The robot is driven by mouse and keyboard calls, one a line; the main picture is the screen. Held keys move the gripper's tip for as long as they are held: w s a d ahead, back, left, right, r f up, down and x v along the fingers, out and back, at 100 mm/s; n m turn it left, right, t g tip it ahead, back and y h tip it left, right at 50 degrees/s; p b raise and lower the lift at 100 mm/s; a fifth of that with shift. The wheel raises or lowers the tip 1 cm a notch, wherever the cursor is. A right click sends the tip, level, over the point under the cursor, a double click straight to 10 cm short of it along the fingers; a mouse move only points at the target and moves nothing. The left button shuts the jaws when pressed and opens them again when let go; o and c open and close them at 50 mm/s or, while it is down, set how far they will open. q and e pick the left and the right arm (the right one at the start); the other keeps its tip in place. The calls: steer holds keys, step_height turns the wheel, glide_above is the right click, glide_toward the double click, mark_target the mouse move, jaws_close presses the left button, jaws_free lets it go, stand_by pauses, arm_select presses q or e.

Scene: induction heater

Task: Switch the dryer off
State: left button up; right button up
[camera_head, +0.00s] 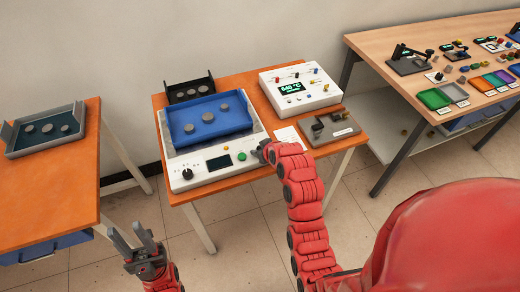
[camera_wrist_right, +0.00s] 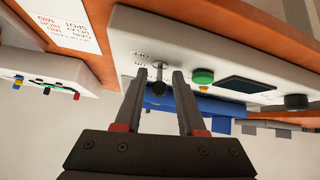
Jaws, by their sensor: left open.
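The dryer (camera_head: 192,172) is a white device with a blue tray (camera_head: 208,120) of dark round pieces on it. Its front panel has a black knob, a dark screen and a green button (camera_head: 241,157). In the right wrist view, a small metal toggle switch (camera_wrist_right: 158,72) stands on this panel (camera_wrist_right: 200,45) beside the green button (camera_wrist_right: 203,76). My right gripper (camera_wrist_right: 160,82) is open, with the toggle between its fingertips and gaps visible on both sides. In the head view my right gripper (camera_head: 262,152) hides the toggle. My left gripper (camera_head: 138,240) is open and empty, low at the left.
A white unit with a green display (camera_head: 298,88) and a brown-grey fixture (camera_head: 328,128) stand right of the dryer. A black tray (camera_head: 190,90) is behind it. Another orange table (camera_head: 45,190) is at left, a wooden workbench (camera_head: 390,45) at right.

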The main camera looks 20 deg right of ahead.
steer(key=shift+o, duration=0.7)
steer(key=shift+r, duration=0.1)
steer(key=shift+s+r, duration=0.2)
steer(key=shift+s, duration=0.05)
steer(key=p+v, duration=1.2)
steer(key=v, duration=0.4)
steer(key=shift+s+r+p, duration=0.2)
steer(key=shift+r+p, duration=0.05)
steer(key=shift+p, duration=0.15)
steer(key=shift+d, duration=0.1)
